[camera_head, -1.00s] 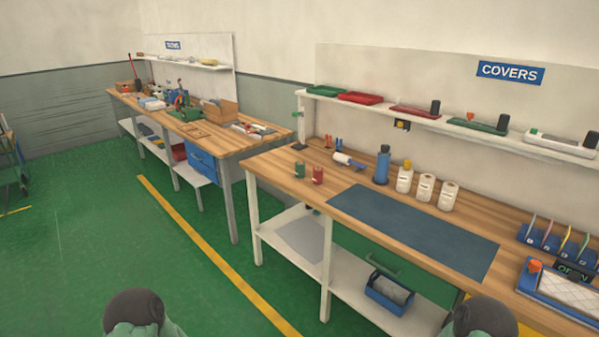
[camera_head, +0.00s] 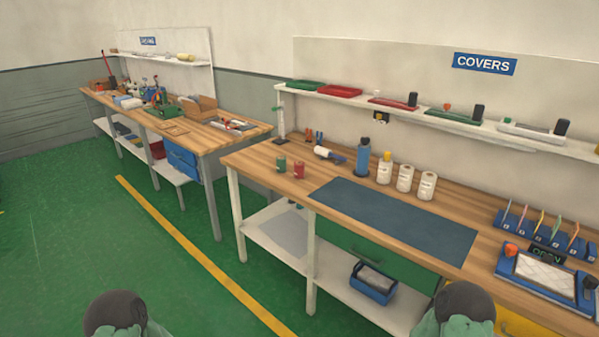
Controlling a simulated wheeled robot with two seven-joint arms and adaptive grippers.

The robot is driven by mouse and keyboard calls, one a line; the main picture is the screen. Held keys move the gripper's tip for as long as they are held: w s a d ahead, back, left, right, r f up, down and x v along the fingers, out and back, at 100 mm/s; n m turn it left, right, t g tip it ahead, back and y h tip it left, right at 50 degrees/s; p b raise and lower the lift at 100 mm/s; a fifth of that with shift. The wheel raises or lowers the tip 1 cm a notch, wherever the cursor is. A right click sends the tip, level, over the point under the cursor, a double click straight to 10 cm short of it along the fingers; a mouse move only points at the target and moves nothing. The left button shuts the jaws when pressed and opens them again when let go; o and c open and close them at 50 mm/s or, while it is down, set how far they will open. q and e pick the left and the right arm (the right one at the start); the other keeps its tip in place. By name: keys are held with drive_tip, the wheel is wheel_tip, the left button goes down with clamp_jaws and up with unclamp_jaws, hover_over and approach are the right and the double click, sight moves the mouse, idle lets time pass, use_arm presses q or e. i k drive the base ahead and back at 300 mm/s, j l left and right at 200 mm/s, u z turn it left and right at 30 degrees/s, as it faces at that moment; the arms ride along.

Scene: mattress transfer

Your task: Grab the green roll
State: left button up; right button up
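A small green roll (camera_head: 281,164) stands upright on the wooden workbench (camera_head: 262,152), near its left end. A similar red roll (camera_head: 299,170) stands just to its right, apart from it. Dark rounded parts of my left arm (camera_head: 116,314) and my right arm (camera_head: 464,303) show at the bottom edge. Both are well short of the green roll. Neither gripper's fingers are in view.
A dark blue mat (camera_head: 394,221) lies on the bench. A blue bottle (camera_head: 363,158), a yellow-capped bottle (camera_head: 384,169) and white spools (camera_head: 405,179) stand behind it. A blue tote (camera_head: 373,283) sits on the lower shelf. Green floor (camera_head: 90,240) is clear at left.

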sight(281, 160)
drive_tip(key=i+j, duration=0.2)
drive_tip(key=i, duration=0.2)
drive_tip(key=i+j, duration=0.2)
drive_tip(key=i, duration=0.25)
drive_tip(key=u, duration=0.05)
